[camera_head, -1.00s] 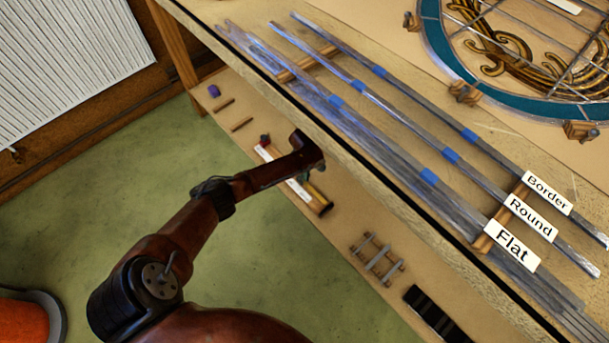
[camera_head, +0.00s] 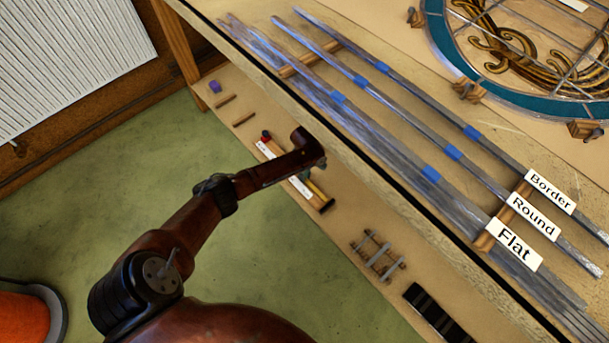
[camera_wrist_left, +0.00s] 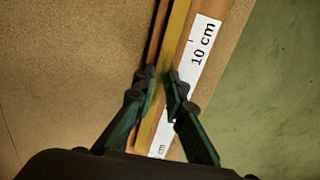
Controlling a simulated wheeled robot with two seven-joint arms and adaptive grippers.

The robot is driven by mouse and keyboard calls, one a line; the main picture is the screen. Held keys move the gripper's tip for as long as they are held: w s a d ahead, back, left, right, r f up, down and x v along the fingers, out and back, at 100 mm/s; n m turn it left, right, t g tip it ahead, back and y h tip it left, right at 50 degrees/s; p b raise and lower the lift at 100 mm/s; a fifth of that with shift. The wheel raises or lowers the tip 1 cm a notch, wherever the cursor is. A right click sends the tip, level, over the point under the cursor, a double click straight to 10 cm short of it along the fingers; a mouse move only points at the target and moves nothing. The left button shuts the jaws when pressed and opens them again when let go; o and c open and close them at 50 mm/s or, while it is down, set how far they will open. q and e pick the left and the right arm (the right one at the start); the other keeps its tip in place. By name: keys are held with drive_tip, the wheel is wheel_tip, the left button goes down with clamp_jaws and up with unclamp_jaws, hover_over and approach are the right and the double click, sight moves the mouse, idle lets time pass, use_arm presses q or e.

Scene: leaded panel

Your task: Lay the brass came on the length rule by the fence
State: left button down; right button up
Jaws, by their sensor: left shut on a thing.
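The length rule (camera_head: 325,203) lies on the lower shelf in the head view, with white label strips along it. In the left wrist view its white scale (camera_wrist_left: 205,45) reads "10 cm". A yellow brass came (camera_wrist_left: 178,28) runs lengthwise beside the scale, next to a brown wooden strip, the fence (camera_wrist_left: 157,38). My left gripper (camera_wrist_left: 161,88) is shut on the brass came, its green fingers on either side. Whether the came touches the rule's bed is unclear. In the head view the left gripper (camera_head: 312,168) is over the rule, its fingers mostly hidden. My right gripper is not in view.
The bench edge (camera_head: 350,160) overhangs just right of my left gripper. On the bench lie metal cames labelled Flat (camera_head: 513,245), Round and Border, and a round leaded panel (camera_head: 435,45). A small wooden rack (camera_head: 378,256) and black tray (camera_head: 437,312) share the shelf.

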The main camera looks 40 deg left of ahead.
use_arm(q)
drive_tip(key=c, duration=1.9)
unclamp_jaws()
wheel_tip(320, 180, up, 12)
